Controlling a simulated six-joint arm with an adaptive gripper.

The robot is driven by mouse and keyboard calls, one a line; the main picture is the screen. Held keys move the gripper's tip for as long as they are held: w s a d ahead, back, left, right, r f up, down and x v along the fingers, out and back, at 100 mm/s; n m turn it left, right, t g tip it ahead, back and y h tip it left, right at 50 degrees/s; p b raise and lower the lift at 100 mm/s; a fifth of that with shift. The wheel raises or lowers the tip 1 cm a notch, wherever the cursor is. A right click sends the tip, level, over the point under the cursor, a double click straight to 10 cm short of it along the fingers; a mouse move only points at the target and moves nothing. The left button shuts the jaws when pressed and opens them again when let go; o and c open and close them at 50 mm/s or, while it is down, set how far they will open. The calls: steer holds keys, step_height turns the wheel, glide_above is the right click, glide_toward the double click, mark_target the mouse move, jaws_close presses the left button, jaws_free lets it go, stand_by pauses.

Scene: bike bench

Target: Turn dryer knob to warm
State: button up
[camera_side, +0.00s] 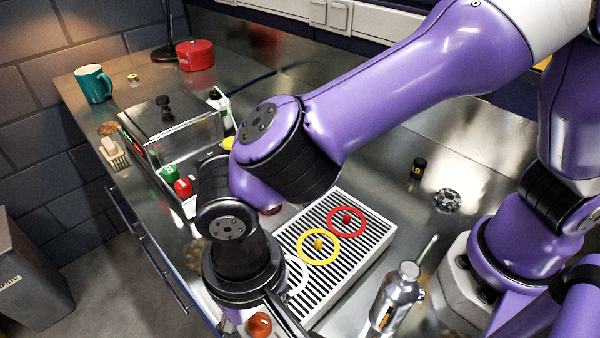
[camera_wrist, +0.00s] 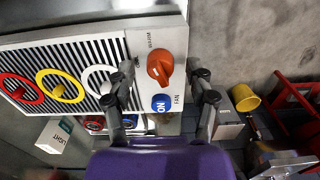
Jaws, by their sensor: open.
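The dryer (camera_side: 368,268) is a pale box with a black-striped grille, below my arm in the side view. Its orange knob (camera_wrist: 160,66) sits on the plain end panel in the wrist view, and it also shows at the bottom edge of the side view (camera_side: 259,325). Small lettering stands beside the knob; I cannot read its setting surely. A blue ON button (camera_wrist: 161,103) marked FAN is next to it. My gripper (camera_wrist: 163,74) is open, one finger on each side of the knob, with visible gaps and no clear contact. The fingers are mostly hidden in the side view.
Red (camera_side: 347,222), yellow (camera_side: 318,247) and white rings lie on the grille. A metal bottle (camera_side: 397,297) stands right of the dryer. A machine with green and red buttons (camera_side: 183,187) is left of my arm. A teal mug (camera_side: 94,84) stands far left.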

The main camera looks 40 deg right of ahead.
mark_target(259, 317)
step_height(259, 317, up, 12)
steer(key=shift+f, duration=0.15)
stand_by(0.3)
steer(key=w+d+r+t+y, duration=0.1)
steer(key=w+d, duration=0.1)
steer(key=d, duration=0.4)
steer(key=w+d+r+t, duration=0.1)
steer(key=w+d+r, duration=0.15)
steer(key=d, duration=0.35)
steer(key=s+d+f+t, duration=0.1)
steer(key=d, duration=0.7)
steer(key=s+d+f+t+h, duration=0.1)
steer(key=d+f+t, duration=0.1)
steer(key=d, duration=0.6)
steer(key=shift+s+d+t, duration=0.2)
steer(key=shift+s+t, duration=0.1)
